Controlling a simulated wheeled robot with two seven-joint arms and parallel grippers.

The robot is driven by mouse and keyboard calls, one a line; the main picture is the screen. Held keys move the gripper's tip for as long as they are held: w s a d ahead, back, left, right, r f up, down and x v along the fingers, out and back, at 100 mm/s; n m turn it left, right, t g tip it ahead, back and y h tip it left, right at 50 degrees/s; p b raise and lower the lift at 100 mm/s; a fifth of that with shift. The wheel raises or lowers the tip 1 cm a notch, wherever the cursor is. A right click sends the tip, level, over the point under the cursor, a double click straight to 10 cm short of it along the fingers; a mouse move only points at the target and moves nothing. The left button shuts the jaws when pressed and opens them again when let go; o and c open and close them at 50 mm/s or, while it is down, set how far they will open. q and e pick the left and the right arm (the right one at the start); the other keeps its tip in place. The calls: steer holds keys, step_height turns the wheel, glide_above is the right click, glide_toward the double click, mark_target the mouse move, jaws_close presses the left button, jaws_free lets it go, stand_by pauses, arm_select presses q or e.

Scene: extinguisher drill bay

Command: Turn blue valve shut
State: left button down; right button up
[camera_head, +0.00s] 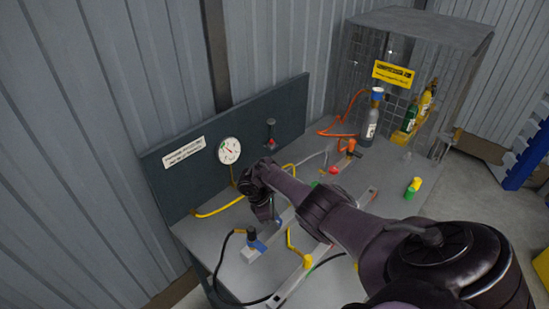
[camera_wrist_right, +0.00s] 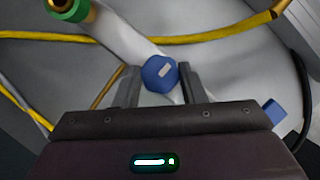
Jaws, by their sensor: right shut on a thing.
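The blue valve knob (camera_wrist_right: 159,73) shows in the right wrist view, with a short white mark on its face. It sits on a pale bar or pipe. My right gripper (camera_wrist_right: 160,84) is shut on it, one finger at each side. In the head view my right gripper (camera_head: 268,212) reaches down over the bench and hides the knob. My left gripper is not in view.
A blue fitting (camera_head: 255,242) with a black hose is close by; it also shows in the wrist view (camera_wrist_right: 273,112). A green fitting (camera_wrist_right: 68,8) and yellow hoses (camera_wrist_right: 215,35) lie around. A gauge (camera_head: 229,150) is on the back panel. Cylinders (camera_head: 372,118) stand far right.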

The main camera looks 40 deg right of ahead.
steer(key=o, duration=1)
steer(key=p+v, duration=0.1)
steer(key=v, duration=0.7)
steer(key=shift+p, duration=0.3)
steer(key=shift+f, duration=0.1)
